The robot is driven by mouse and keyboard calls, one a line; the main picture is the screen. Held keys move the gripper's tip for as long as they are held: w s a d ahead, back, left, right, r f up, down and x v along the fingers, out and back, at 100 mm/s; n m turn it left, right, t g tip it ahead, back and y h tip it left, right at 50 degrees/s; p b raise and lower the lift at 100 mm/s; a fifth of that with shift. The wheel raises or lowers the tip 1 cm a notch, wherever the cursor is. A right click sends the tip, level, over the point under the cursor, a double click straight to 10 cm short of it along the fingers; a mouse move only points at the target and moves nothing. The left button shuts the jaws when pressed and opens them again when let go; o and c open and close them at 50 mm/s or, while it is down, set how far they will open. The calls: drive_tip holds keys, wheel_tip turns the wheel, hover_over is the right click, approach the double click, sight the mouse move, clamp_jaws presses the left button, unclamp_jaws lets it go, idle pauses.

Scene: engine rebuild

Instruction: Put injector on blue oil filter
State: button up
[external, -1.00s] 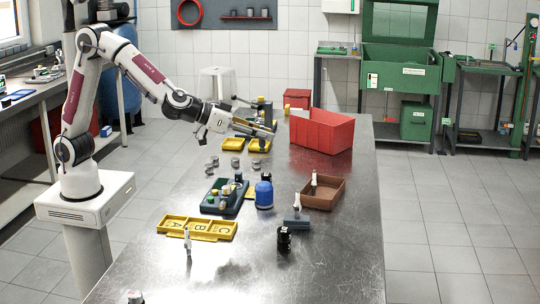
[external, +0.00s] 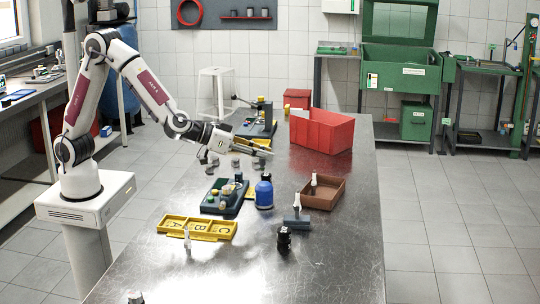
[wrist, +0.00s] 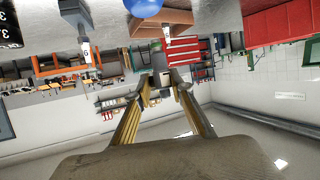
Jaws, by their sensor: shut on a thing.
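The blue oil filter (external: 264,194) stands upright on the metal bench, and its blue edge shows at the top of the wrist view (wrist: 143,6). My gripper (external: 269,147) is in the air above the far part of the bench, beyond the filter. In the wrist view my gripper (wrist: 161,91) is shut on a small grey part (wrist: 160,80); I cannot tell whether it is an injector. A pale injector-like piece (external: 314,180) stands in the brown tray, another (external: 297,205) on a blue-grey block, and another (external: 187,241) upright near the yellow tray.
The near bench is mostly clear.

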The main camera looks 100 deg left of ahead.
sight(260, 162)
drive_tip(key=shift+f, duration=1.85)
drive_tip(key=shift+f, duration=0.15)
drive_tip(key=o, duration=1.1)
drive_tip(key=shift+s+d+r, duration=0.25)
drive_tip(key=shift+s+r, duration=0.25)
drive_tip(key=shift+s, duration=0.1)
drive_tip(key=v, duration=1)
drive_tip(key=shift+s, duration=0.25)
drive_tip(key=shift+d, duration=0.1)
drive_tip(key=shift+r, duration=0.15)
